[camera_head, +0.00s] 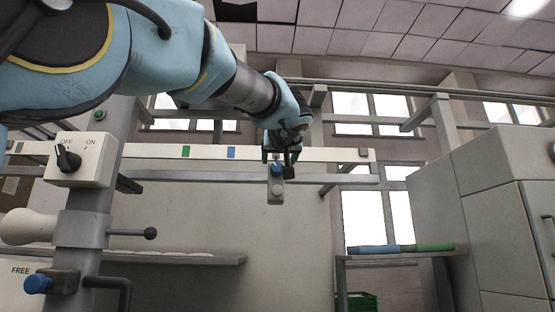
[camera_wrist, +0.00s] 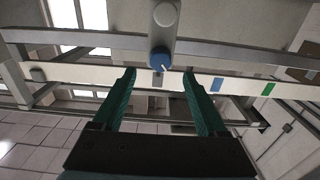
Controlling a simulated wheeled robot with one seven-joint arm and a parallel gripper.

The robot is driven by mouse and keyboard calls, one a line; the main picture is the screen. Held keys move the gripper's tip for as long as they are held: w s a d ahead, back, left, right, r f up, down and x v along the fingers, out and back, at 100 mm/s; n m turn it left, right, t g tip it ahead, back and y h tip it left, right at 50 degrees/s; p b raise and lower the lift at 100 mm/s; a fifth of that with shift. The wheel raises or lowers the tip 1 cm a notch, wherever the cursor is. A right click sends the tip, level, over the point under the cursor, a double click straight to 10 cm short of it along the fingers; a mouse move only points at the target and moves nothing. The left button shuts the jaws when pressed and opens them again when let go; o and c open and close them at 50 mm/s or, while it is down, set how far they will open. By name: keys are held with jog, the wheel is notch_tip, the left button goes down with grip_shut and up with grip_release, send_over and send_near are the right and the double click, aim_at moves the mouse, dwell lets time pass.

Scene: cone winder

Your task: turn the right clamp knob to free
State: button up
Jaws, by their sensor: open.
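A small blue knob (camera_head: 277,169) sits on a grey upright plate (camera_head: 277,184) on the long rail. In the wrist view the blue knob (camera_wrist: 160,58) shows a pale pointer line, slanting toward the lower right. A round whitish disc (camera_wrist: 165,14) is on the same plate. My gripper (camera_head: 279,157) is at the knob, its fingers dark in the head view. In the wrist view my gripper (camera_wrist: 159,74) is open, with green fingers either side of the knob's line. The knob appears just beyond the fingertips; no contact is visible. No setting label is readable at this knob.
At left are an OFF/ON switch box (camera_head: 80,159), a ball-ended lever (camera_head: 150,233) and another blue knob (camera_head: 38,284) marked FREE. The white rail (camera_head: 330,154) carries green and blue marks. A grey cabinet (camera_head: 460,200) stands at right.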

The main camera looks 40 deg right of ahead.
aim_at(277, 167)
jog(key=p+x, duration=0.3)
jog(key=x, duration=0.2)
jog(key=shift+r, duration=0.2)
jog(key=shift+w+d+f, duration=0.2)
jog(key=shift+w+d, duration=0.1)
jog(key=shift+w, duration=0.1)
grip_shut()
